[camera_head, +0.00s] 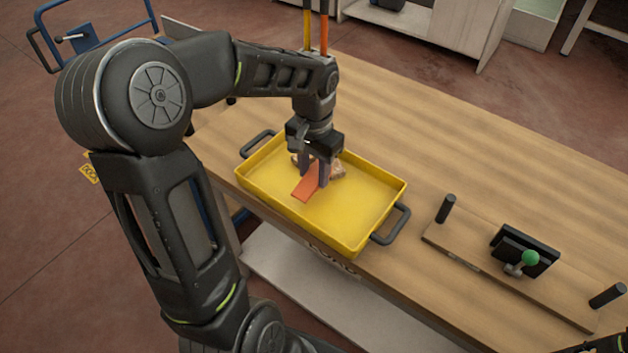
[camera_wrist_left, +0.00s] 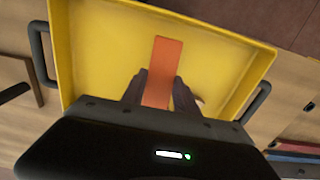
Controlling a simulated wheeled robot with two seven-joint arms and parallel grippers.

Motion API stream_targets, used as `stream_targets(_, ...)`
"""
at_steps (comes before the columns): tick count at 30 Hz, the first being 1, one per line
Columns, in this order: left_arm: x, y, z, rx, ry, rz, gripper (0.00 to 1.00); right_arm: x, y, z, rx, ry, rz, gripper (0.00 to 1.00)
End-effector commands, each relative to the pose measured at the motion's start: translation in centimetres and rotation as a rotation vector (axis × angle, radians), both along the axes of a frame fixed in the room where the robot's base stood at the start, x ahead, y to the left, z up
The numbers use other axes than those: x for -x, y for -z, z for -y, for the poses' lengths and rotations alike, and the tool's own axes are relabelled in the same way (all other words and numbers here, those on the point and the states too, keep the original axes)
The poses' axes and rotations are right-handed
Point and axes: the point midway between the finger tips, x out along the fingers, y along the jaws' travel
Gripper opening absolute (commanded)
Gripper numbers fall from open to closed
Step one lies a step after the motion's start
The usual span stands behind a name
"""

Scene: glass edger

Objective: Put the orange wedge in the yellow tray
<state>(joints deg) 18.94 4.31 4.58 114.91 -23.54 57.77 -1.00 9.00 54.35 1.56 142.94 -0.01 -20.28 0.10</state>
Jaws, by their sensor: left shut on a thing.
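The orange wedge (camera_head: 306,187) is a flat, long piece between the fingers of my left gripper (camera_head: 314,180), which is shut on it. The gripper points down inside the yellow tray (camera_head: 379,217), over its bare floor. In the left wrist view the wedge (camera_wrist_left: 162,72) sticks out past the dark fingertips (camera_wrist_left: 160,95), with the yellow tray (camera_wrist_left: 100,45) behind it. I cannot tell whether the wedge touches the tray floor. My right gripper is not seen.
A brownish lump (camera_head: 338,171) lies in the tray just behind the gripper, partly hidden. The tray has dark handles and stands on a wooden table (camera_head: 400,130). At the right, a board (camera_head: 470,262) with black posts carries a black device (camera_head: 524,251) with a green knob.

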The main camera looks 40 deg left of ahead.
Motion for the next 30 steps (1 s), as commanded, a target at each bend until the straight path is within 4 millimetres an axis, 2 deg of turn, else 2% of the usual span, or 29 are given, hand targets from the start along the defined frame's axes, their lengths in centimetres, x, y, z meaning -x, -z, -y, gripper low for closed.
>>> stream_targets(8, 0.1, 3.3, 0.0, 0.001, 0.0, -0.003, 0.0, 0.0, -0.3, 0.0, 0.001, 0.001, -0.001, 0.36)
stream_targets(20, 0.0, 4.0, 0.0, 0.001, 0.0, -0.001, 0.0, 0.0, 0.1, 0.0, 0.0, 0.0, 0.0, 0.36)
stream_targets(21, 0.0, 3.8, 0.0, 0.001, 0.0, -0.001, 0.38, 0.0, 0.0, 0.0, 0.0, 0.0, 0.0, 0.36)
stream_targets(28, 0.1, 3.8, 0.0, 0.001, 0.0, -0.001, 0.57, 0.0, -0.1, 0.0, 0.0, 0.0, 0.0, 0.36)
stream_targets(30, 0.1, 3.8, 0.0, 0.001, 0.0, -0.001, 0.57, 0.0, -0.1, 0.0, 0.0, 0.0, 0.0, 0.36)
